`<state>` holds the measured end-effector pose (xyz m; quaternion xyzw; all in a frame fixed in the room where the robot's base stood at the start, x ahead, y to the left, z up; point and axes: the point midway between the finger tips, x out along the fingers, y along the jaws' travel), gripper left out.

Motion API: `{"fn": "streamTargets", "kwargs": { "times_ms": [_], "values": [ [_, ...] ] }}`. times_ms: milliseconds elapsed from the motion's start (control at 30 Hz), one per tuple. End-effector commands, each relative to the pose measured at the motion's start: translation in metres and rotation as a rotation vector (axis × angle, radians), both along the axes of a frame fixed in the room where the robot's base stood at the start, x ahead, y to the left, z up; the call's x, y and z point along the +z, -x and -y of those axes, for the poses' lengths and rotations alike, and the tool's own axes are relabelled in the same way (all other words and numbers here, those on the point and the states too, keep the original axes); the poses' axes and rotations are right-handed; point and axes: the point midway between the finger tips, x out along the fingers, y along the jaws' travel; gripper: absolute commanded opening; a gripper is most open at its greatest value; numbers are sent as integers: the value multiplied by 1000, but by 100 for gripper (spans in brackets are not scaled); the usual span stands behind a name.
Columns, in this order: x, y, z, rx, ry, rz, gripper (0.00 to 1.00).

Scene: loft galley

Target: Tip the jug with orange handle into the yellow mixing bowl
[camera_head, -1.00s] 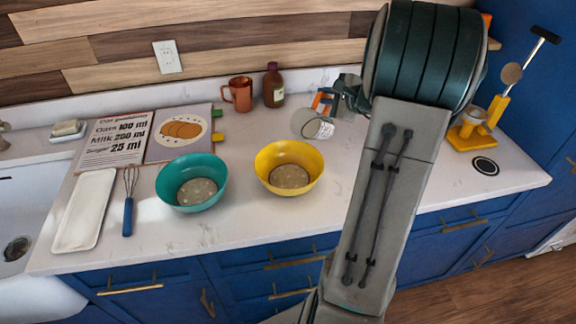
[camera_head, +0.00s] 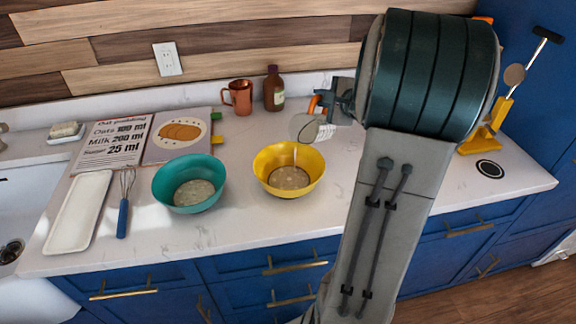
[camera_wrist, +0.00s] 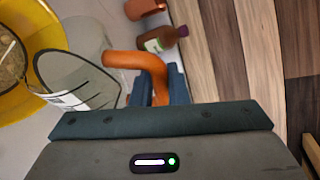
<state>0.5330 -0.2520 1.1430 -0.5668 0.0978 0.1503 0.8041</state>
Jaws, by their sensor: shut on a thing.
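The clear jug with orange handle (camera_head: 305,128) is tilted left, its mouth at the right rim of the yellow mixing bowl (camera_head: 268,175). A thin pale streak runs from the jug's mouth into the bowl, whose bottom holds a beige, grainy layer. My gripper (camera_head: 337,96) is shut on the orange handle, right of the bowl and partly hidden by my arm. In the wrist view my gripper (camera_wrist: 158,86) has its fingers on either side of the handle. The jug's clear body (camera_wrist: 84,62) overlaps the yellow bowl's edge (camera_wrist: 18,104) there.
A teal bowl (camera_head: 162,186) stands left of the yellow one. Behind are a copper mug (camera_head: 240,97) and a brown bottle (camera_head: 273,92). A whisk (camera_head: 124,210), white tray (camera_head: 75,215) and recipe book (camera_head: 178,138) lie left. The counter front is clear.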

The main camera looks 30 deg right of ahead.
Motion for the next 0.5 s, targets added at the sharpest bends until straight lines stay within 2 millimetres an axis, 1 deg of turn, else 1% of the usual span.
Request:
{"fn": "streamTargets", "kwargs": {
  "times_ms": [500],
  "values": [
    [8,3,-6,-5,75,34,0]
  ]
}}
